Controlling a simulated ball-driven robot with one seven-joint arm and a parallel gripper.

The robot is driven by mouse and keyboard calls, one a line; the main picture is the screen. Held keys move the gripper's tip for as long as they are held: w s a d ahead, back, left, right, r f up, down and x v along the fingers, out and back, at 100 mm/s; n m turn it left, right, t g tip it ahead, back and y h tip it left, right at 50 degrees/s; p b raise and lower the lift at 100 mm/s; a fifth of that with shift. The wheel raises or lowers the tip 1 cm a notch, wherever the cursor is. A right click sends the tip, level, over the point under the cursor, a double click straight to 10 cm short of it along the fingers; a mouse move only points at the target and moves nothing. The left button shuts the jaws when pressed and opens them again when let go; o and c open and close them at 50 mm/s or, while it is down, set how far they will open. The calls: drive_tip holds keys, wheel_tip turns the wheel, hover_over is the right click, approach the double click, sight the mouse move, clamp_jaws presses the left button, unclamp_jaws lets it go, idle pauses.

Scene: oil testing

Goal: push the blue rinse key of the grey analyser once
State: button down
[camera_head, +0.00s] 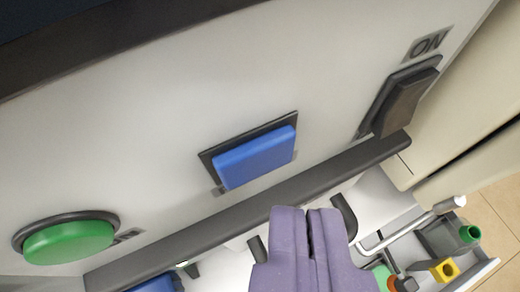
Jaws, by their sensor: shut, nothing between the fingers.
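The blue rinse key (256,157) is a rectangular blue block in a dark frame on the light grey front of the analyser (150,130). It stands out from the panel in the middle of the view. My gripper (308,212) has two purple fingers, shut with nothing between them. It shows at the bottom of the view, below and a little right of the blue key. In the picture the fingertips are apart from the key.
A round green button (68,242) sits on the panel at lower left. A dark rocker switch (405,103) marked ON is at upper right. A dark ledge (250,212) runs below the key. A tray (480,272) with coloured fittings is at lower right.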

drive_tip(key=shift+w, duration=0.15)
idle(0.4)
drive_tip(key=shift+w+a, duration=0.15)
drive_tip(key=shift+w, duration=0.1)
drive_tip(key=shift+w+a+p, duration=0.1)
drive_tip(key=shift+w+p, duration=0.3)
drive_tip(key=shift+p, duration=0.05)
idle(0.9)
drive_tip(key=shift+s+d+b, duration=0.25)
drive_tip(key=shift+s+b, duration=0.1)
drive_tip(key=shift+s, duration=0.35)
drive_tip(key=shift+s, duration=0.1)
drive_tip(key=s, duration=0.1)
drive_tip(key=s+d+b, duration=0.1)
drive_tip(key=s, duration=0.2)
drive_tip(key=shift+s+d+b, duration=0.25)
drive_tip(key=shift+s+b, duration=0.05)
